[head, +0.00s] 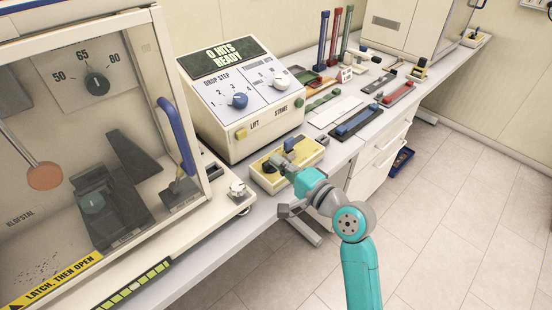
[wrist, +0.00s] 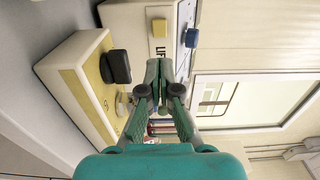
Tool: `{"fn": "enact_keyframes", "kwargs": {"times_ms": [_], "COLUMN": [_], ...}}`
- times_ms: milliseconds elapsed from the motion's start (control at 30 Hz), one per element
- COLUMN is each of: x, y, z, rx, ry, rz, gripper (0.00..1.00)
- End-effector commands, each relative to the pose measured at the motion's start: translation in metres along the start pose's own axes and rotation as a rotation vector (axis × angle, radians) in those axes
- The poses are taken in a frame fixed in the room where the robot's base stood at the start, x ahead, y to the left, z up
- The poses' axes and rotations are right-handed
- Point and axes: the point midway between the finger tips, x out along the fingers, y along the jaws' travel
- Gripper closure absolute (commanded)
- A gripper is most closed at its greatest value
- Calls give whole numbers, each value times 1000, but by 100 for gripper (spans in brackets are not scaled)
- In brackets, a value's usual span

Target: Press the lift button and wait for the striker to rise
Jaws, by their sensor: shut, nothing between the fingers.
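The yellow lift button (head: 241,133) sits on the front of the cream control box (head: 213,127), beside the word LIFT. It also shows in the wrist view (wrist: 159,28), just beyond my fingertips, with the label partly hidden by them. My gripper (head: 287,147) is shut and empty, right of the button and above a yellow-topped box. The wrist view shows its fingertips together (wrist: 159,70), apart from the button. The striker, a copper disc on a rod (head: 45,177), hangs behind the clear cabinet panel at left. The display reads "0 HITS READY".
A green strike button (head: 299,102) and blue knob (head: 237,100) share the control box. The yellow-topped box (head: 269,180) has a black part (wrist: 115,67) near my fingers. A blue door handle (head: 176,135) stands at left. Trays and tools fill the bench behind.

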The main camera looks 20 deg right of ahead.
Motion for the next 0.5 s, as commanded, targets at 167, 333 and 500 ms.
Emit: {"fn": "enact_keyframes", "kwargs": {"times_ms": [167, 333, 500], "x": [35, 67, 93], "y": [-1, -1, 0], "z": [1, 1, 1], "rx": [-1, 0, -1], "ry": [-2, -3, -2], "rz": [-1, -1, 0], "gripper": [100, 100, 100]}}
